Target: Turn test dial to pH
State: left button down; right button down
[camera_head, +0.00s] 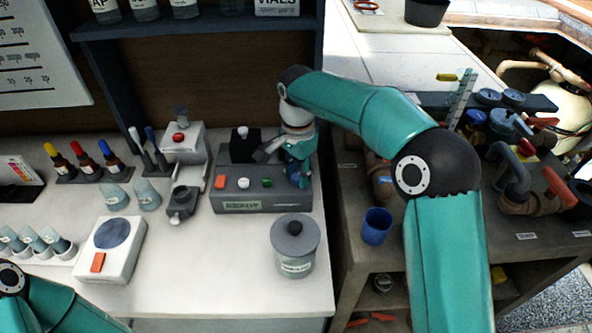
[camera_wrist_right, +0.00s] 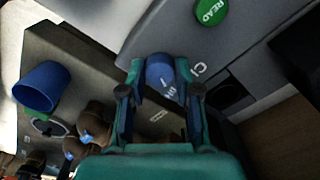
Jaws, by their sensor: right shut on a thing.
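The test dial (camera_wrist_right: 161,73) is a blue knob with a white mark, on the grey tester (camera_head: 240,205). My right gripper (camera_wrist_right: 160,90) is shut on the dial in the right wrist view, with one finger on each side of it. A "Cl" label shows on the panel right beside the dial; I see no pH label. In the head view my right gripper (camera_head: 298,172) reaches down at the tester's right end and hides the dial. The green READ button (camera_head: 267,182) also shows in the right wrist view (camera_wrist_right: 211,10). My left gripper is out of view.
A lidded jar (camera_head: 295,248) stands in front of the tester. A white scale (camera_head: 110,248), vials and dropper bottles (camera_head: 88,160) fill the left of the bench. A blue cup (camera_head: 376,226) and pipework stand to the right. A shelf (camera_head: 200,25) runs above.

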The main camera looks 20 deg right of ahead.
aim_at(297, 175)
jog(key=shift+w+a+m, duration=0.1)
jog(key=shift+m, duration=1.5)
jog(key=shift+r, duration=0.1)
jog(key=c, duration=0.8)
grip_release()
notch_tip(297, 175, up, 12)
jog(key=shift+f, duration=0.15)
